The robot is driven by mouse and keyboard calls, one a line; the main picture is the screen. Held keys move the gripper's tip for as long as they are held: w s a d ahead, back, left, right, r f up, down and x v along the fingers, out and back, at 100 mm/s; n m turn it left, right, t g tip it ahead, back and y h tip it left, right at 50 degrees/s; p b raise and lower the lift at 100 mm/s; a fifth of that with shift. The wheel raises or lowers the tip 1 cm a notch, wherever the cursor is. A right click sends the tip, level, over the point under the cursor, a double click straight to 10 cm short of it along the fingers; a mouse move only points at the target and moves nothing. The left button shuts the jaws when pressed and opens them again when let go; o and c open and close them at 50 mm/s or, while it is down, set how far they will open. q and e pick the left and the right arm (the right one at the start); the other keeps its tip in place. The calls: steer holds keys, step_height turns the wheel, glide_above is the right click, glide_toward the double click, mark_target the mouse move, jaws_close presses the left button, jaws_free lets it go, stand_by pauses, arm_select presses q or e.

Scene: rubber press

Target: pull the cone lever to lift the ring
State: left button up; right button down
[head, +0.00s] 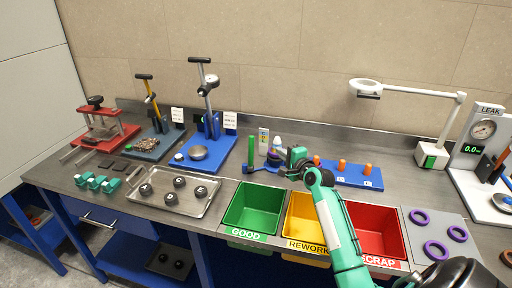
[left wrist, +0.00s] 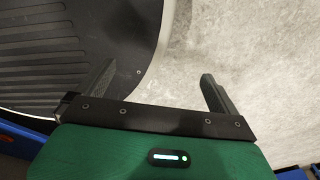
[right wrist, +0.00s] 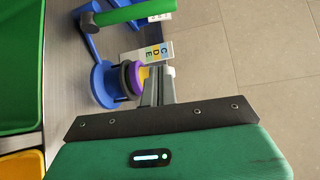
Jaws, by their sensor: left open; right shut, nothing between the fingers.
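The lever's green handle (head: 250,150) stands upright left of the cone in the head view. In the right wrist view the green handle (right wrist: 128,14) joins a blue arm. The blue cone fixture (right wrist: 104,84) carries a purple ring and a dark ring (right wrist: 128,79) close together; a bit of yellow shows behind them. My right gripper (right wrist: 158,76) is shut and empty, its fingertips close beside the rings; I cannot tell whether they touch. In the head view the right gripper (head: 283,159) partly hides the fixture. My left gripper (left wrist: 155,84) is open and empty above the floor.
Green (head: 233,213), yellow (head: 292,231) and red (head: 388,249) bins line the front edge. A small lettered card (head: 263,140) stands behind the fixture. A blue board (head: 345,176) with orange pegs lies to the right. Purple rings (head: 436,250) lie on a mat at far right.

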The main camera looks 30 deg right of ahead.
mark_target(251, 154)
steer(key=w+p, duration=0.1)
steer(key=w, duration=0.9)
arm_select(q)
steer(key=r+p, duration=0.1)
steer(key=r, duration=0.1)
steer(key=s+r+p, duration=0.1)
steer(key=shift+s+r+p, duration=0.1)
steer(key=shift+r+p, duration=0.3)
arm_select(e)
steer(key=a, duration=0.1)
steer(key=s+a, duration=0.1)
steer(key=a, duration=0.1)
steer(key=shift+s+a+f, duration=0.1)
steer(key=shift+s+f, duration=0.05)
steer(key=shift+f, duration=0.05)
arm_select(q)
steer(key=shift+f, duration=0.15)
arm_select(e)
steer(key=shift+s+a, duration=0.1)
arm_select(q)
steer(key=shift+f+b, duration=0.25)
steer(key=shift+b, duration=0.15)
arm_select(e)
steer(key=shift+s+a+t, duration=0.1)
steer(key=shift+a+t, duration=0.05)
steer(key=shift+t, duration=0.15)
